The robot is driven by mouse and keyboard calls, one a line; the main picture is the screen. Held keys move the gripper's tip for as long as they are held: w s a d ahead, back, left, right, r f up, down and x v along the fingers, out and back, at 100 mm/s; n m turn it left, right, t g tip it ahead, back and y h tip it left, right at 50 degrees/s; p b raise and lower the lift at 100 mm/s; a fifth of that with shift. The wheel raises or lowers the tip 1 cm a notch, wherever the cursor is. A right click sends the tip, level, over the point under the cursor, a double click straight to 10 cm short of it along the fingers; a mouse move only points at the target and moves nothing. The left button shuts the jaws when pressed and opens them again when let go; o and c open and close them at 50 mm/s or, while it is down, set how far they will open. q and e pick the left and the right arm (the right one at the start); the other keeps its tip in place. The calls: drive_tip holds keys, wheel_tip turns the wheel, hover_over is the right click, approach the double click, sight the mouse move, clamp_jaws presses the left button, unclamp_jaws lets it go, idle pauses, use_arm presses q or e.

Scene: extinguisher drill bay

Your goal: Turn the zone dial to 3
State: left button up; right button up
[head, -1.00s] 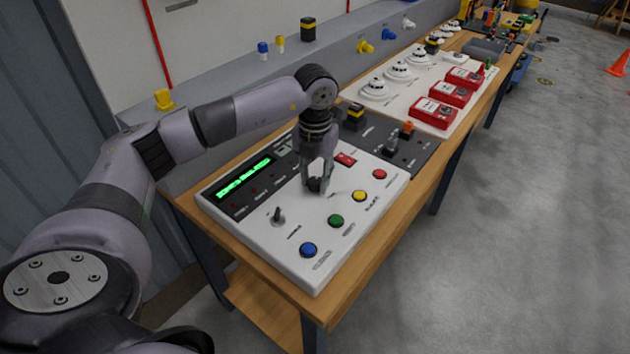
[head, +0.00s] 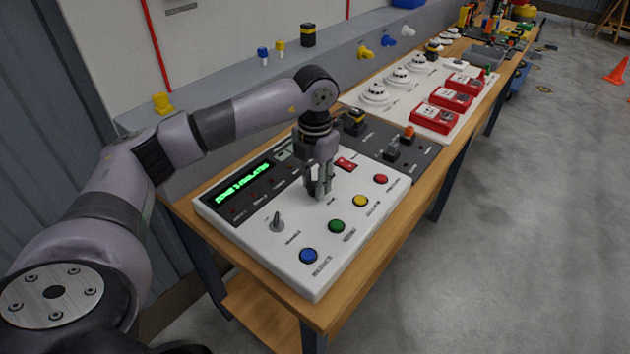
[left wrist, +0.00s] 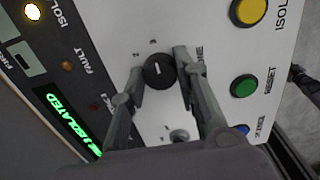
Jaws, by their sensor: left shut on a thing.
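The zone dial (left wrist: 160,71) is a small round black knob with a white pointer line on the white control panel (head: 300,265). In the left wrist view its pointer aims up, toward the printed 3; a printed 2 lies to its left. My left gripper (left wrist: 162,76) is shut on the dial, one finger on each side. In the head view the same gripper (head: 319,192) points down at the panel and mostly hides the dial. The green display (head: 242,184) seems to read "ZONE 3 ISOLATED".
Blue (head: 308,256), green (head: 337,226), yellow (head: 360,201) and red (head: 381,179) buttons line the panel's near side. A key-like switch (head: 277,222) stands left of the gripper. A dark panel with switches (head: 425,155) and red call boxes (head: 436,118) are beyond.

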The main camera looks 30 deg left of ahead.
use_arm(q)
drive_tip(key=shift+r, duration=0.1)
drive_tip(key=o, duration=1.2)
drive_tip(key=shift+c, duration=0.2)
wheel_tip(320, 180, up, 12)
